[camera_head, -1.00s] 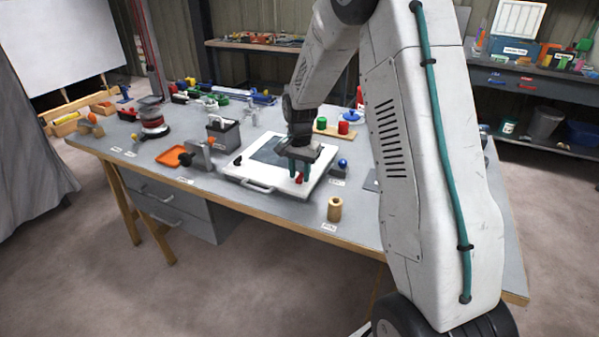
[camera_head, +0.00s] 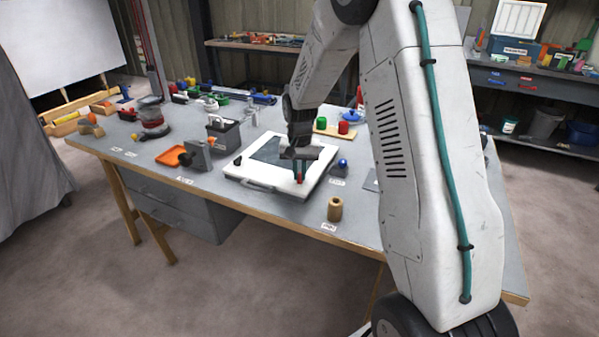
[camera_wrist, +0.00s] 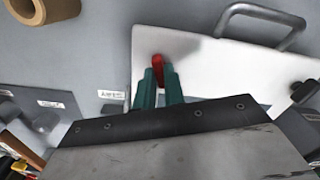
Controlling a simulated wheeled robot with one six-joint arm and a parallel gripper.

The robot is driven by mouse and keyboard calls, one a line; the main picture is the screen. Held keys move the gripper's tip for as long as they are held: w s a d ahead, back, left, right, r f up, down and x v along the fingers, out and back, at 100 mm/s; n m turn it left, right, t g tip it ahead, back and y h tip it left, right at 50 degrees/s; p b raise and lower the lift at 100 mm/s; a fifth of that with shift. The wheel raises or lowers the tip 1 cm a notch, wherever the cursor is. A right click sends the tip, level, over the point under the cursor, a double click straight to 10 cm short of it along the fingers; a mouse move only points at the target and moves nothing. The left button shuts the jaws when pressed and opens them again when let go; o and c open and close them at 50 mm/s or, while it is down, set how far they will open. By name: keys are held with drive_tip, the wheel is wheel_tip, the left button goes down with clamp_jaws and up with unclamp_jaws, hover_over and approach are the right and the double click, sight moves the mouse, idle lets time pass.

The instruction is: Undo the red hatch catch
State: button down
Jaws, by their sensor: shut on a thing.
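The white hatch panel (camera_head: 253,183) lies on the bench, with a dark window in its middle and a grey handle (camera_head: 258,186) on its front edge. The red hatch catch (camera_wrist: 158,62) sits near one corner of the panel. My gripper (camera_head: 299,172) is over that corner. Its teal fingers (camera_wrist: 158,82) are shut on the red catch, one on each side. In the head view only a small bit of red shows between the fingertips; in the wrist view the catch's far end is visible and the rest is hidden by the fingers.
A wooden ring-like cylinder (camera_head: 335,209) stands in front of the panel, right of my gripper. A blue-knobbed fitting (camera_head: 342,164) is close by on the right.

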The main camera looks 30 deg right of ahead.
sight(300, 175)
drive_tip(key=n, duration=1.3)
drive_tip(key=shift+n, duration=0.3)
idle(0.4)
drive_tip(key=c, duration=1.5)
unclamp_jaws()
wheel_tip(300, 175, up, 8)
drive_tip(key=shift+f, duration=0.1)
